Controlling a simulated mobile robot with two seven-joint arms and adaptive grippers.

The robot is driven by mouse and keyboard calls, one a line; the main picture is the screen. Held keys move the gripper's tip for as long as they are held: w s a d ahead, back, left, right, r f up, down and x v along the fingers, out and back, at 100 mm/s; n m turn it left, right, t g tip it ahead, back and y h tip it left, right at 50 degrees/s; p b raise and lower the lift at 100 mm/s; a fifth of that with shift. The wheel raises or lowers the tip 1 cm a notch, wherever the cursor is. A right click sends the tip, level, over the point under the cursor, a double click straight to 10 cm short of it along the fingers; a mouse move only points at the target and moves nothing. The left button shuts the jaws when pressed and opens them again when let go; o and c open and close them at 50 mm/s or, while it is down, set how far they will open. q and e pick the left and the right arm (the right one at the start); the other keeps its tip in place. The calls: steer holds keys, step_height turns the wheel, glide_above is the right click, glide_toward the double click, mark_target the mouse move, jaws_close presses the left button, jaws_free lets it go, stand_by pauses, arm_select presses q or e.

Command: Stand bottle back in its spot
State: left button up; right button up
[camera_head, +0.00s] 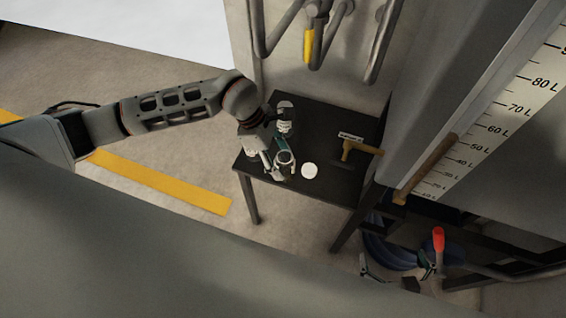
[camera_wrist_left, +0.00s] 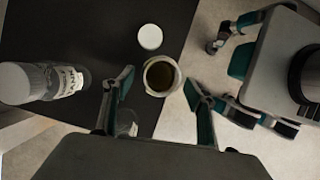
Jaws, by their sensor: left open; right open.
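A bottle with a grey-white cap and pale label (camera_head: 285,106) stands upright at the table's back; it shows at the left of the left wrist view (camera_wrist_left: 68,82). A second pale-labelled bottle (camera_head: 250,147) stands near the left edge, mostly hidden behind a finger in the wrist view (camera_wrist_left: 128,122). My left gripper (camera_head: 274,158) is open over the table; its fingers (camera_wrist_left: 158,92) straddle, apart, an open round cup with brown inside (camera_wrist_left: 159,74). A flat white disc (camera_head: 309,170) lies beside the cup.
The dark table (camera_head: 325,120) has bare room around the disc. A tank with a litre scale (camera_head: 510,110) rises on the right. A red handle (camera_head: 438,238) and blue hose (camera_head: 385,250) are lower right.

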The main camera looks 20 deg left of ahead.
arm_select(q)
steer(key=v, duration=0.9)
steer(key=shift+a+r+p, duration=0.15)
steer(key=shift+r+p, duration=0.1)
steer(key=shift+p, duration=0.05)
steer(key=shift+s, duration=0.1)
